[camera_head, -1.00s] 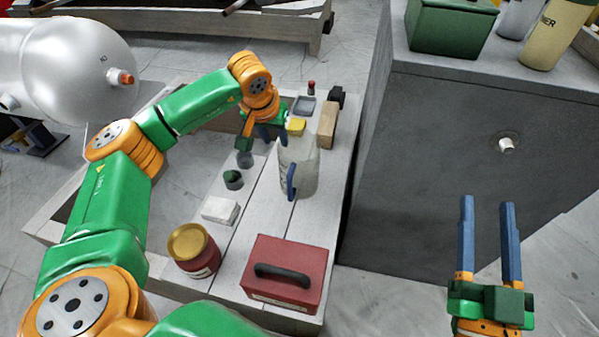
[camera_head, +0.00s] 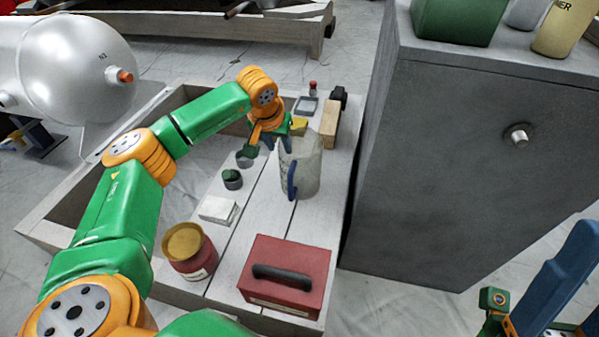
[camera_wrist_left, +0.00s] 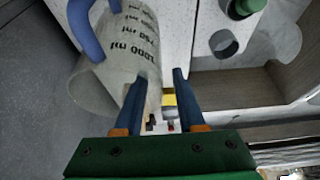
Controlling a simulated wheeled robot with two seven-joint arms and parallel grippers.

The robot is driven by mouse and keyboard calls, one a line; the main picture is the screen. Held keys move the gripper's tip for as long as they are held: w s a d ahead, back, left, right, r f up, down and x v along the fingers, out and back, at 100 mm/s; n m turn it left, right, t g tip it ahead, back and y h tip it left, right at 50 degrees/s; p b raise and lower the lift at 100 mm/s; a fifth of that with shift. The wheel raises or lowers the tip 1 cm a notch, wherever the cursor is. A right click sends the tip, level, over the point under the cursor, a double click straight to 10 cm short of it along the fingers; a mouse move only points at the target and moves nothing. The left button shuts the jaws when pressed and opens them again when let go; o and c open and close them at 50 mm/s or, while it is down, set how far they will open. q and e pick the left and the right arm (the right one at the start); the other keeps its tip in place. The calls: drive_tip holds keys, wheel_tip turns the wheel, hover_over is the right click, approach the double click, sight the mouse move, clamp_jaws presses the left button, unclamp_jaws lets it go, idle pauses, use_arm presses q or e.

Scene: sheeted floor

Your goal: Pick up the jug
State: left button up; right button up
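The jug (camera_head: 306,172) is a clear, greyish container with a blue handle, standing on the pale plank surface. In the left wrist view the jug (camera_wrist_left: 118,62) fills the upper left, with black volume markings, its blue handle on the far left. My left gripper (camera_head: 280,145) is at the jug's far left side, near its top. In the left wrist view the left gripper (camera_wrist_left: 158,78) is open; one finger overlaps the jug's edge, and I cannot tell if they touch. My right gripper (camera_head: 580,285) is open and empty at the lower right, partly cut off, far from the jug.
A red box (camera_head: 287,277) with a black handle and a red tin (camera_head: 190,252) stand at the near end. A white block (camera_head: 218,210) and small cups (camera_head: 232,179) lie left of the jug. A wooden block (camera_head: 329,125) stands behind it. A grey cabinet (camera_head: 450,165) rises to the right.

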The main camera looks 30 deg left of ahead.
use_arm(q)
clamp_jaws()
idle(1.4)
